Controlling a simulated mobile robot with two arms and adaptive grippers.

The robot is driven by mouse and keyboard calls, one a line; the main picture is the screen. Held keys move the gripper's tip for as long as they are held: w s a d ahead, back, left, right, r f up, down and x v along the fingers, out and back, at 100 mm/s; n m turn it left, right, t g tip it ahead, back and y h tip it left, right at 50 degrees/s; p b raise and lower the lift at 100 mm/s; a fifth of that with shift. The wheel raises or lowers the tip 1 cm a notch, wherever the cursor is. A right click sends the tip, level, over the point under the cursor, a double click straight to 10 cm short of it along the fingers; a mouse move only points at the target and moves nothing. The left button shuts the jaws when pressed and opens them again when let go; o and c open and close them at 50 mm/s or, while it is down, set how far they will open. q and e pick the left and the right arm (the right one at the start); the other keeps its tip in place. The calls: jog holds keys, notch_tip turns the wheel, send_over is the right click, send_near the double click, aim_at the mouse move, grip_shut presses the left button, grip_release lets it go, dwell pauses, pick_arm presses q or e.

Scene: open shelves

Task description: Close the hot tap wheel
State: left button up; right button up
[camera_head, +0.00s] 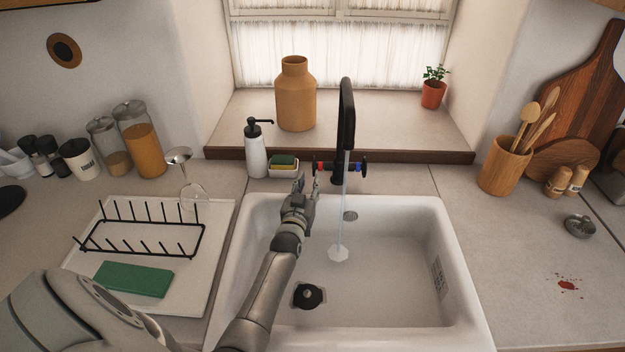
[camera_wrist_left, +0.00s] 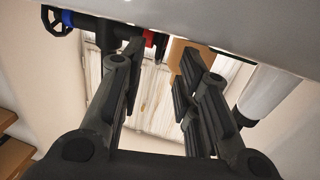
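The black tap (camera_head: 347,115) stands behind the sink, with a thin stream of water (camera_head: 341,215) running into the basin. The hot tap wheel (camera_head: 315,168) is a small black wheel beside a red collar on the tap's left. In the left wrist view its red collar (camera_wrist_left: 149,39) shows near the top, partly behind a fingertip. The cold wheel (camera_head: 364,167) has a blue collar and sits on the tap's right. My left gripper (camera_head: 308,184) is open and empty, just in front of the hot wheel; contact cannot be told. My right gripper is not in view.
The white sink (camera_head: 400,205) lies under my left arm. A soap dispenser (camera_head: 256,150) and a sponge dish (camera_head: 284,170) stand left of the hot wheel. A wine glass (camera_head: 184,165) and a drying rack (camera_head: 145,235) are further left.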

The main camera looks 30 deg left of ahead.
aim_at(318, 166)
pick_arm(q)
jog(key=b+x, duration=0.2)
jog(key=x, duration=0.2)
jog(key=shift+w+a+f+b, duration=0.15)
jog(key=shift+w+b, duration=0.15)
jog(key=shift+b, duration=0.1)
jog(key=shift+w, duration=0.3)
jog(key=shift+a, duration=0.1)
jog(key=c, duration=0.7)
grip_shut()
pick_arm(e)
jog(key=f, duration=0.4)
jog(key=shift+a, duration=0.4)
